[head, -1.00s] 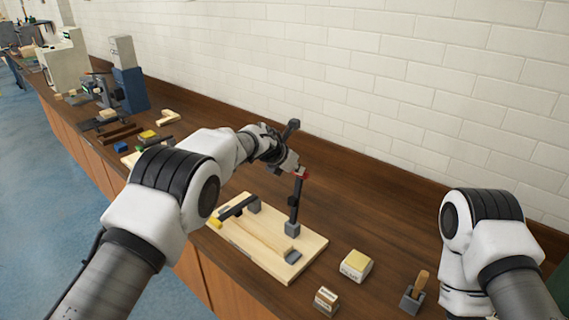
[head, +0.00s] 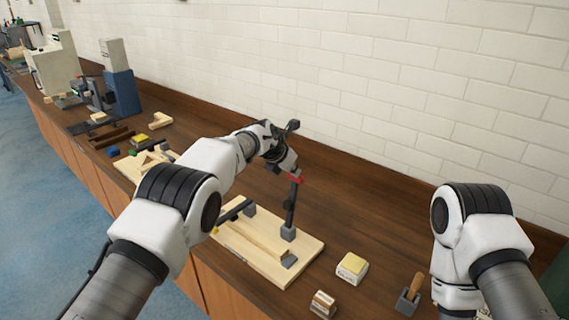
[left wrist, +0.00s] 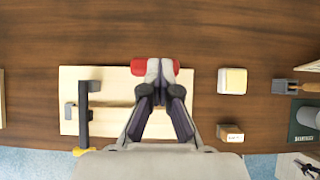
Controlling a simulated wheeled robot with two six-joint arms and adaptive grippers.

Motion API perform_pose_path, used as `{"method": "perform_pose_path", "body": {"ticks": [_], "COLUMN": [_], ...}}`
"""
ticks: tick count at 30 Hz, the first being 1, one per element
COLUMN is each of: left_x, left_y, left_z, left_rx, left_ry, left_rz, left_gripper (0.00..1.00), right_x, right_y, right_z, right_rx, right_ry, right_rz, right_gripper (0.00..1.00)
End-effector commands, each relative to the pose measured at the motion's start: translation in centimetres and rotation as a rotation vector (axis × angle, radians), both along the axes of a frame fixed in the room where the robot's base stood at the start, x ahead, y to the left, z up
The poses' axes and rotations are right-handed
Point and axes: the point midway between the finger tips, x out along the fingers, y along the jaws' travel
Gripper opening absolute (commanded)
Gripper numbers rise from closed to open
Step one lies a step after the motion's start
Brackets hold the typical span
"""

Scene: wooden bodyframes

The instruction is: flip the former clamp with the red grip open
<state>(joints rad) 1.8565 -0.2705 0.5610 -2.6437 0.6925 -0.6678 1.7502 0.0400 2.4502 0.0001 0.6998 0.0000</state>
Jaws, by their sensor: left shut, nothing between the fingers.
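The clamp with the red grip stands on a pale wooden board (head: 310,246). Its dark arm (head: 290,208) points up, nearly upright with a slight lean, from a grey base, with the red grip (head: 296,179) at the top. My left gripper (left wrist: 160,72) is shut with nothing between its fingers. In the left wrist view its fingertips overlap the middle of the red grip (left wrist: 138,67), whose ends show on both sides. I cannot tell whether they touch. My right gripper is out of view.
A second clamp with a dark bar (head: 236,210) and yellow grip (left wrist: 81,151) lies low at the board's left. A wooden strip runs along the board. A cream-yellow block (head: 352,267), a small box (head: 323,304) and a wood-handled tool (head: 411,291) stand to the right.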

Motion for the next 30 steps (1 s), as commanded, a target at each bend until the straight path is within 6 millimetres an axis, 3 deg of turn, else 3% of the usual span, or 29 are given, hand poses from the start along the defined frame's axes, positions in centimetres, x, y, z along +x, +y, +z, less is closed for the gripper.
{"method": "perform_pose_path", "body": {"ticks": [5,12,18,30], "left_x": [-1.3,-4.3,-6.3,-6.9], "left_y": [0.8,3.4,4.9,5.4], "left_z": [1.6,6.2,8.9,9.7], "left_rx": [0.001,-0.002,-0.003,-0.004], "left_ry": [0.000,-0.006,-0.009,-0.009], "left_rz": [0.002,0.005,0.004,0.003], "left_gripper": [0.00,0.00,0.00,0.00], "right_x": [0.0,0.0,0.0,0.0], "right_y": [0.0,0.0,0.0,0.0], "right_z": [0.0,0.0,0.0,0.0], "right_rx": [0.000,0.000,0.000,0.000], "right_ry": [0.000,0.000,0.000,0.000], "right_rz": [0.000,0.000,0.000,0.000], "right_gripper": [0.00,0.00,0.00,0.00]}}
